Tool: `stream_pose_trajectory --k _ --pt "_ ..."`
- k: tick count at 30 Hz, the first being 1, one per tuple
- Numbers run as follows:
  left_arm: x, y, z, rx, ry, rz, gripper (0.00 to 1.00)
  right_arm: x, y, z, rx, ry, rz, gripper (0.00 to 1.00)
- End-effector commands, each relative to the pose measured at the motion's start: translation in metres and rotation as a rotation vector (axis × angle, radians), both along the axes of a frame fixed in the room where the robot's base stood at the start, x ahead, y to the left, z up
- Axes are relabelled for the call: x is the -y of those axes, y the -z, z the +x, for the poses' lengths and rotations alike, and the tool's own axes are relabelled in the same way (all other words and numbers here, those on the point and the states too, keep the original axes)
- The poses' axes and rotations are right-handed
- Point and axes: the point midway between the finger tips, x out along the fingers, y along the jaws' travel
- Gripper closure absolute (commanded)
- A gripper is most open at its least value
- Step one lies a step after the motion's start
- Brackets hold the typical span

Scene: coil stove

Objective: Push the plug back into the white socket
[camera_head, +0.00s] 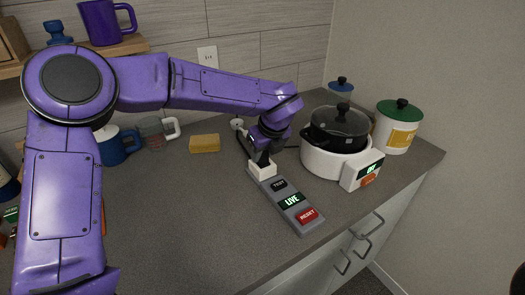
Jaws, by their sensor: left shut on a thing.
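My left gripper (263,158) reaches down from above onto the white socket (263,171) at the far end of a grey power strip (271,189). It is shut on the plug, which is mostly hidden by the fingers. The plug is right at the top of the socket; I cannot tell how deep it sits. The strip has a dark label, a green lit LIVE sign (291,201) and a red RESET button (307,215). My right gripper is out of view.
A white coil stove (322,161) with a lit green display (371,169) bears a black lidded pot (337,127) just right of the strip. A green-lidded canister (397,128) stands behind it. A yellow sponge (205,143) and mugs lie left.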

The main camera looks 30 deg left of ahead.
Motion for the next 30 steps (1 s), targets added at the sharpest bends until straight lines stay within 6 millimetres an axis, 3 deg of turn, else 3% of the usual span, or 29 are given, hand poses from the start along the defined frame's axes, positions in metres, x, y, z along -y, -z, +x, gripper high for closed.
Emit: stream_pose_trajectory --k 1,3,14,24,30 --pt "0.0 0.0 0.0 0.0 0.0 0.0 0.65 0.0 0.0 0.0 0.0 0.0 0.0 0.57" --pt "0.0 0.0 0.0 0.0 0.0 0.0 0.43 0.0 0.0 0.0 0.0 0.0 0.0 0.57" --pt "0.002 -0.006 -0.001 0.001 0.0 0.0 0.43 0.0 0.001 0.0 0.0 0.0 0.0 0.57" --pt "0.029 -0.079 -0.016 0.004 0.002 0.0 0.43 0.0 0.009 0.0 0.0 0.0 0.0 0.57" --pt "0.039 -0.107 -0.023 0.0 0.001 0.0 0.43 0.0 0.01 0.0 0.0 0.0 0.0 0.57"
